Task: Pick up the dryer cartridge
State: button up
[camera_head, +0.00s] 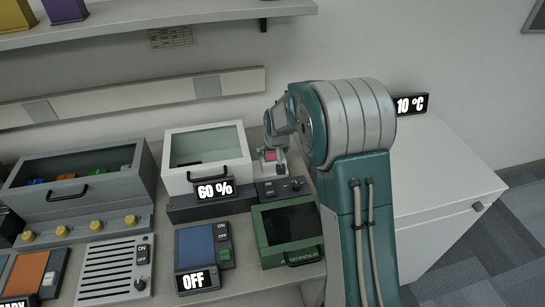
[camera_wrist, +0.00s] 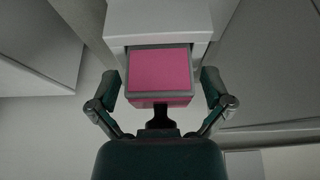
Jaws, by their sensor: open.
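A pink-faced block with a grey rim, which looks like the dryer cartridge (camera_wrist: 160,70), sits partly inside a white housing (camera_wrist: 158,20) in the wrist view. A dark handle (camera_wrist: 160,116) sticks out from its near side. My gripper (camera_wrist: 161,88) is open, with one finger on each side of the block and visible gaps between. In the head view the pink block (camera_head: 270,156) shows small, just right of the white box with the 60 % display. My arm hides part of the area around it.
The white clear-lidded box (camera_head: 215,185) with a 60 % display stands close left of the cartridge. A black switch panel (camera_head: 283,188) and a green box (camera_head: 290,228) lie in front. A shelf (camera_head: 180,20) hangs above. A white cabinet (camera_head: 440,170) stands right, behind my arm.

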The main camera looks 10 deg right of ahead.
jog(key=shift+f, duration=0.1)
jog(key=shift+c, duration=0.3)
jog(key=c, duration=1.1)
